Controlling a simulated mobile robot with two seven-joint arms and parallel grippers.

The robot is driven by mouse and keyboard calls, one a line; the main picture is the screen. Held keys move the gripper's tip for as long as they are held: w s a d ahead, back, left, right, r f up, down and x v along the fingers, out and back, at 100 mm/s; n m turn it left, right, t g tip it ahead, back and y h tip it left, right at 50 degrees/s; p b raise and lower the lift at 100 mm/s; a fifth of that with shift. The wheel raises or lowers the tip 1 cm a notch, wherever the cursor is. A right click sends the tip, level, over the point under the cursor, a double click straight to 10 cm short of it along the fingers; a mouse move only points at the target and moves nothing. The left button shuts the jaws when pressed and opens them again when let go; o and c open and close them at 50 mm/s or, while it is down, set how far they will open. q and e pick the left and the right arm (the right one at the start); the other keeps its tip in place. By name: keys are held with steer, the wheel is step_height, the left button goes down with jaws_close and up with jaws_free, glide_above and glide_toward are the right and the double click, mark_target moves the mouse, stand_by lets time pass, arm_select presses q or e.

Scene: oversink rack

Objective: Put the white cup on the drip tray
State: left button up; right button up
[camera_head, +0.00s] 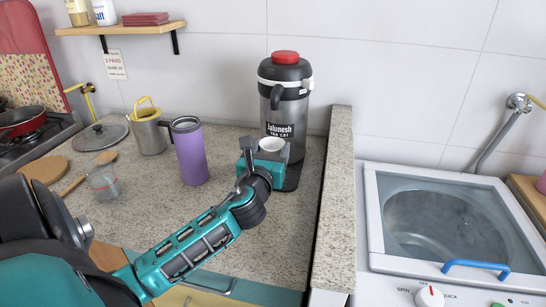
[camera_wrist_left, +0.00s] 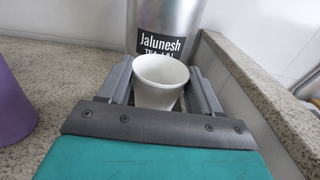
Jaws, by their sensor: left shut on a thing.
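The white cup (camera_head: 271,145) is upright in front of the silver and black tea dispenser (camera_head: 287,105). My left gripper (camera_head: 263,153) is shut on it. In the wrist view the white cup (camera_wrist_left: 160,72) sits between the two grey fingers of the left gripper (camera_wrist_left: 163,90), with its open mouth up. The dark drip tray (camera_head: 293,178) shows at the dispenser's foot, partly hidden behind my gripper. I cannot tell whether the cup's bottom touches the tray or is above it. My right gripper is not in view.
A purple mug (camera_head: 190,152) stands left of my gripper. A metal pitcher (camera_head: 149,132), a clear glass (camera_head: 103,182) and a pan lid (camera_head: 101,136) are farther left. A raised stone ledge (camera_head: 335,190) runs right of the dispenser, beside a white washer (camera_head: 450,220).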

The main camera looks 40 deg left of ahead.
arm_select(q)
steer(key=shift+x, duration=1.1)
steer(key=shift+w+f+b, duration=0.1)
steer(key=shift+f+b, duration=0.6)
steer(key=shift+f, duration=1.05)
steer(key=shift+f, duration=0.15)
steer(key=o, duration=1)
steer(key=shift+d, duration=0.1)
steer(key=v, duration=1.2)
